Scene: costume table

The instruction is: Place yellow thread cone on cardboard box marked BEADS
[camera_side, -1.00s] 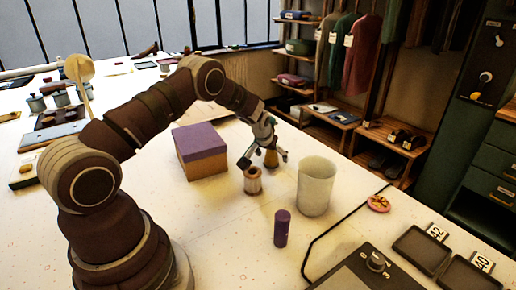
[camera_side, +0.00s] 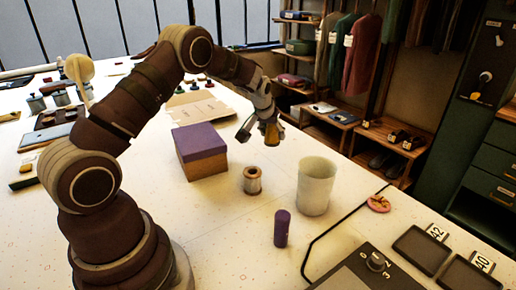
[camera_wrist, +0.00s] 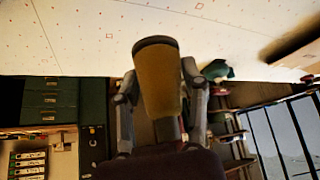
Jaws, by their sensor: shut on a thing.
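The yellow thread cone (camera_side: 272,133) is held in my gripper (camera_side: 261,132), raised above the table. In the wrist view the cone (camera_wrist: 158,80) sits between the two fingers of my gripper (camera_wrist: 160,100), its wide dark-rimmed end facing away from the wrist. In the side view a cardboard box (camera_side: 203,167) with a purple lid (camera_side: 198,139) stands on the table, to the left of and below my gripper. No BEADS marking can be read on it from here.
A thread spool (camera_side: 252,181), a white cup (camera_side: 315,186) and a purple cylinder (camera_side: 282,228) stand to the right of the box. A flat cardboard sheet (camera_side: 200,108) lies behind the box. A dark device with a knob (camera_side: 375,262) is at the front right.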

